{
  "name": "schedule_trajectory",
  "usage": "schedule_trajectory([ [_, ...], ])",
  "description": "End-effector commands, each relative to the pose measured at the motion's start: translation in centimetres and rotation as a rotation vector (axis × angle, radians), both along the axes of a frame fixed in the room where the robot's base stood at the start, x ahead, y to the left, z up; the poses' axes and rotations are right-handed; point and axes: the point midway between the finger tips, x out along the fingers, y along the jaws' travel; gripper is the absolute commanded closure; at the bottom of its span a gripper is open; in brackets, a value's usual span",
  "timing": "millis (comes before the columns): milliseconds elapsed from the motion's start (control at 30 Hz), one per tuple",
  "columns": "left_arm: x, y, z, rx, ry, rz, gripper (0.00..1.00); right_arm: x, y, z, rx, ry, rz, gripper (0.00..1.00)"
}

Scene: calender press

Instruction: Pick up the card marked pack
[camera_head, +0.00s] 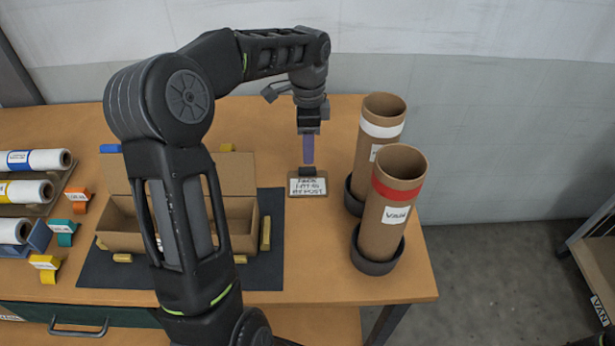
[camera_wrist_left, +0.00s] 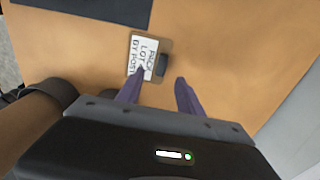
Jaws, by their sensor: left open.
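The card marked pack (camera_head: 308,187) is a white card with black handwriting on a small brown backing with a dark clip or block at its top edge. It lies on the wooden table, right of the dark mat. In the left wrist view the card (camera_wrist_left: 143,57) lies just beyond the fingertips, with its dark block (camera_wrist_left: 162,64) between their lines. My left gripper (camera_head: 308,163) points down above the card's far edge; its purple fingers (camera_wrist_left: 158,82) are open and empty. My right gripper is not in view.
Two brown tubes, one with a white band (camera_head: 381,130) and one with a red band (camera_head: 392,205), stand in dark round holders close to the right of the card. An open cardboard box (camera_head: 240,215) sits on the dark mat (camera_head: 270,265). Wrapped rolls (camera_head: 35,160) lie at the left.

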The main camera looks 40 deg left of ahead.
Motion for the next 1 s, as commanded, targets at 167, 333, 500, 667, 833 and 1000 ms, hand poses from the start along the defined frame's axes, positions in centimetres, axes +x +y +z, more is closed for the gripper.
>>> schedule_trajectory([
  [167,-0.1,0.0,-1.8,-0.002,0.002,0.000,0.56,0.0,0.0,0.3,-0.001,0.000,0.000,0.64],
  [333,0.0,0.0,-2.0,-0.001,0.001,0.000,0.56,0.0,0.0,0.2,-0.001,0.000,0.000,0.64],
  [500,0.0,0.0,-2.1,-0.001,0.001,0.000,0.56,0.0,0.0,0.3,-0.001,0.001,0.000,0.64],
  [667,0.0,0.2,-3.5,-0.002,0.005,-0.001,0.56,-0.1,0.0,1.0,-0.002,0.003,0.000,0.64],
  [833,0.1,0.3,-6.1,-0.001,0.003,0.000,0.56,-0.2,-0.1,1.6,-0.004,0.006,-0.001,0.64],
  [1000,0.2,0.3,-7.2,-0.001,-0.001,0.000,0.56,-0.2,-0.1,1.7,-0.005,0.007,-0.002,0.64],
])
